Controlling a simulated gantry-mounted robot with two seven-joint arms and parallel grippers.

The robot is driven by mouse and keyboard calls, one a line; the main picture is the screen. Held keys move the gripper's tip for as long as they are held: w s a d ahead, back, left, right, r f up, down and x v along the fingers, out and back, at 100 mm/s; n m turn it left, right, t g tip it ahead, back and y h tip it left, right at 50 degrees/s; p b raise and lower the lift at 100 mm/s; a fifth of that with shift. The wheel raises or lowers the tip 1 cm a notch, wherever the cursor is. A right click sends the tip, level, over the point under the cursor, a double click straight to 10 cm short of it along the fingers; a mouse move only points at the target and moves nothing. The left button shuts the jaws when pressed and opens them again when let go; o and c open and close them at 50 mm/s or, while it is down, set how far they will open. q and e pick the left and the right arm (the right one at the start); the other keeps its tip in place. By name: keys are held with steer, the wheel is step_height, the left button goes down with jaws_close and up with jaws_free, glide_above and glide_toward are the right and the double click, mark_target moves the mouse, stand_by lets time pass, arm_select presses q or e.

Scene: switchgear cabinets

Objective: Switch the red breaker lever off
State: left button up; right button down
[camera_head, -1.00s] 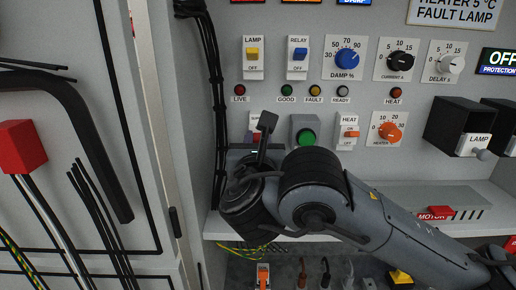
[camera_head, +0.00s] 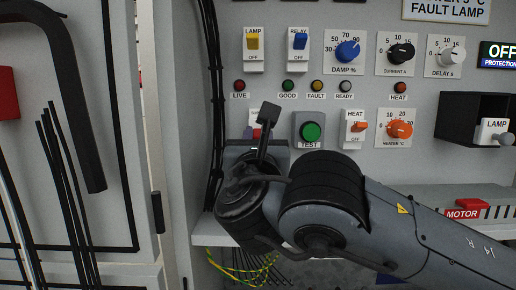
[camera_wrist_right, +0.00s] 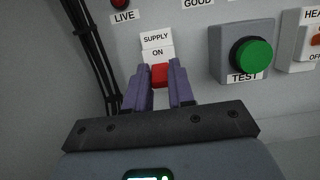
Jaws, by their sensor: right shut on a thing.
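The red breaker lever (camera_wrist_right: 159,73) is on the white switch plate labelled SUPPLY (camera_wrist_right: 156,39), with ON showing just above the lever in the right wrist view. My right gripper (camera_wrist_right: 159,84) has its two purple fingers on either side of the red lever and is shut on it. In the head view the SUPPLY plate (camera_head: 254,116) is mostly hidden behind my right wrist, with a little of the red lever (camera_head: 257,131) showing. My left gripper is in neither view.
The green TEST button (camera_wrist_right: 250,55) is close to the right of the lever, with the orange HEAT switch (camera_head: 360,126) beyond it. Black cables (camera_wrist_right: 88,45) run down the left side. A ledge with a red MOTOR part (camera_head: 473,204) lies below right.

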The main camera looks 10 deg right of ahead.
steer(key=shift+f, duration=0.15)
steer(key=c, duration=1)
jaws_free()
steer(key=shift+o, duration=0.2)
steer(key=shift+s+a, duration=0.1)
steer(key=b+v, duration=0.2)
steer(key=v, duration=0.5)
steer(key=shift+s+a+f+b, duration=0.15)
steer(key=shift+b, duration=0.25)
steer(key=shift+s+f, duration=0.1)
steer(key=shift+s, duration=0.25)
steer(key=shift+b+v, duration=0.5)
steer(key=shift+v, duration=0.7)
